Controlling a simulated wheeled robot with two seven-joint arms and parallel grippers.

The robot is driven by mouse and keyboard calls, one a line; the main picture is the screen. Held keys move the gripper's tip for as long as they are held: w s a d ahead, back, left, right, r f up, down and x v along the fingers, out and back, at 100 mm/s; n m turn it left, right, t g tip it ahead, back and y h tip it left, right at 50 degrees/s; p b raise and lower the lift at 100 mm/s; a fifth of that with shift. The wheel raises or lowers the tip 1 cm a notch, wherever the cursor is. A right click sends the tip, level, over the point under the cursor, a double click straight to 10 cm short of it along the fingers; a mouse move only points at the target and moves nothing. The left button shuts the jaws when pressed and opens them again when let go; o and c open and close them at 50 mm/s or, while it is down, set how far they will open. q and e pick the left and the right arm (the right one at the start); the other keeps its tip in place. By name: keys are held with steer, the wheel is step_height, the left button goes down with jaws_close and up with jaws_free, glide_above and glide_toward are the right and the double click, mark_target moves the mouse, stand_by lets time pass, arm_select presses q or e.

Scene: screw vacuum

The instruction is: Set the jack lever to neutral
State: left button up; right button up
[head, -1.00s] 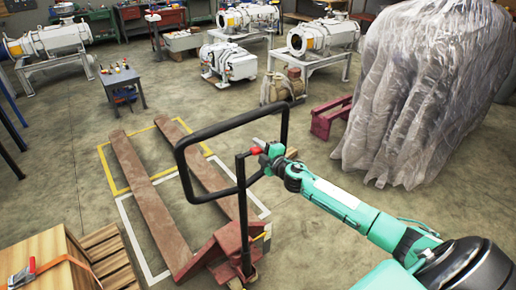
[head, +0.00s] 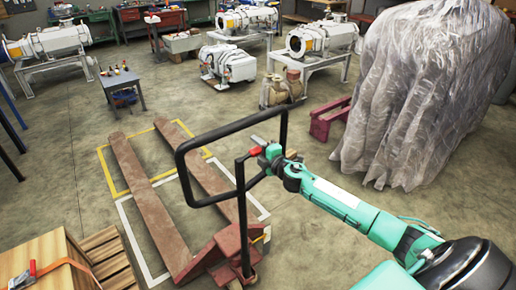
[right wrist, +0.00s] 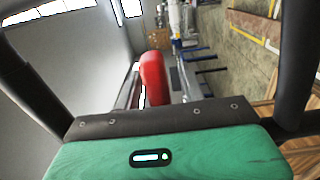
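The pallet jack (head: 228,243) is red-brown with two long forks and a black loop handle (head: 180,170). A small red lever (head: 255,152) sits near the top of its upright bar, inside the loop. My right gripper (head: 264,156) is right beside the lever, coming from the right. Contact with the lever cannot be made out. The lever's exact setting is hard to tell. My left gripper is not in view.
A wooden crate (head: 45,258) and a pallet (head: 108,255) stand at the lower left. A plastic-wrapped load (head: 405,95) stands at the right. Pumps on stands and a small table (head: 122,78) are farther back. The floor around the forks is clear.

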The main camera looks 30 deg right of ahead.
steer(key=shift+s, duration=0.1)
steer(key=shift+s+f, duration=0.15)
steer(key=shift+s, duration=0.1)
steer(key=s+d+b, duration=0.1)
steer(key=s+b, duration=0.3)
steer(key=s, duration=0.9)
steer(key=shift+b, duration=0.3)
steer(key=shift+d, duration=0.1)
